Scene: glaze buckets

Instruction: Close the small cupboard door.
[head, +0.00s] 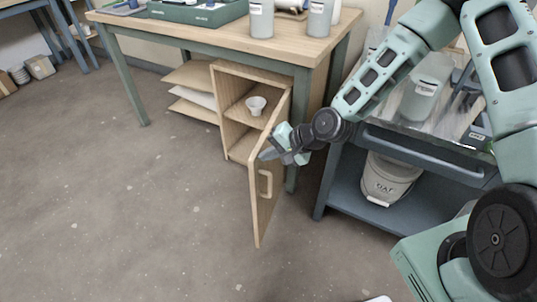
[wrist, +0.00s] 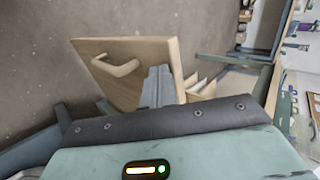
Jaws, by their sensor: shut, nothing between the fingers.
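The small cupboard (head: 225,110) stands under the wooden table, and its pale wooden door (head: 262,205) is swung well open toward the front. A bow handle (head: 265,183) is on the door's outer face. A small white cup-like bowl (head: 256,105) sits on a shelf inside. My gripper (head: 268,154) is shut and empty, at the upper part of the door near its top edge. In the wrist view the fingers (wrist: 158,88) overlap the door (wrist: 120,75), with the handle (wrist: 112,67) to their left. I cannot tell whether they touch the door.
The wooden table (head: 200,30) above carries jars (head: 261,18) and a green box. A dark blue cart (head: 350,195) with a white bucket (head: 389,178) stands right of the door. The floor (head: 130,220) in front and to the left is clear.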

